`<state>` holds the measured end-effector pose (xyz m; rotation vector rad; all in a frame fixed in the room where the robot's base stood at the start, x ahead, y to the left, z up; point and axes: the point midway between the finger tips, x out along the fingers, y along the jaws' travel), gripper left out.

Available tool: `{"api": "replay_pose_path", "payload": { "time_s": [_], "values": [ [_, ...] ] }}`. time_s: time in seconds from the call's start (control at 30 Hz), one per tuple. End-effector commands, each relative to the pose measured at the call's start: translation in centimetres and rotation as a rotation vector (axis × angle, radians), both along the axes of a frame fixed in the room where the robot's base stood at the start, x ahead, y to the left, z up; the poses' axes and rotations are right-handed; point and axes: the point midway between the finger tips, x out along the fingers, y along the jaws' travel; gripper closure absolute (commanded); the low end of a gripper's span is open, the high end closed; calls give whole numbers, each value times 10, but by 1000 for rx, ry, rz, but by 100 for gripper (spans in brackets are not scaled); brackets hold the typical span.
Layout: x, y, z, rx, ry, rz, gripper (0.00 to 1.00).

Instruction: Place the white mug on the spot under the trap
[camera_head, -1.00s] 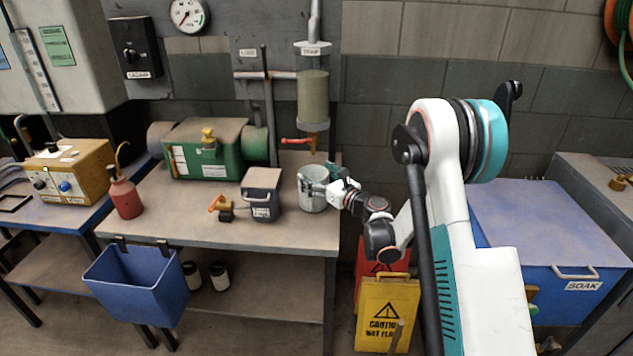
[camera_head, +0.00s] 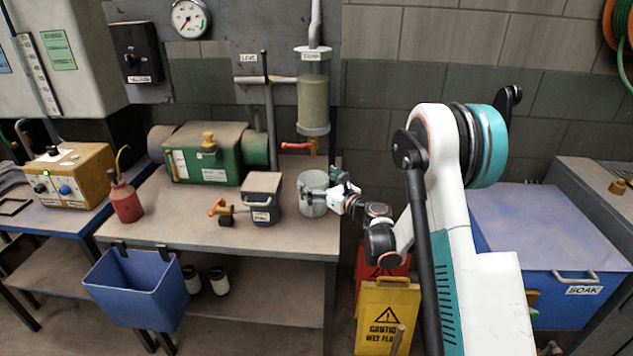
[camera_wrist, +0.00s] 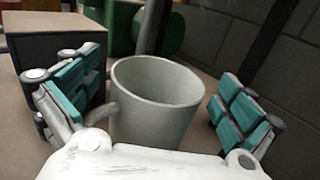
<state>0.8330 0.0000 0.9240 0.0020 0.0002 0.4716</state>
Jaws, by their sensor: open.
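The white mug (camera_head: 309,208) stands upright on the workbench (camera_head: 170,230), near its right end and below the trap (camera_head: 312,92), a hanging cylinder with a nozzle (camera_head: 314,147). My gripper (camera_head: 326,187) reaches in from the right at the mug. In the wrist view the mug (camera_wrist: 155,110) is between my two open teal-padded fingers, with gaps visible on both sides. Its handle is at the left, close to the left finger. The inside that shows is empty. The spot under the mug is hidden.
A dark grey box (camera_head: 262,200) and a small brass valve (camera_head: 222,211) are left of the mug. A red tap handle (camera_head: 296,146) hangs above it. A green machine (camera_head: 205,155) and a red oil can (camera_head: 124,198) stand further left. The bench front is clear.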

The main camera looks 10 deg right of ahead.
Motion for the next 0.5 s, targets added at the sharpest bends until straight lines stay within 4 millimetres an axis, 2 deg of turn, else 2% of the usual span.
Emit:
{"api": "replay_pose_path", "payload": {
  "time_s": [0.5],
  "values": [
    [-85,-44,2,0,0,-3,0]
  ]
}}
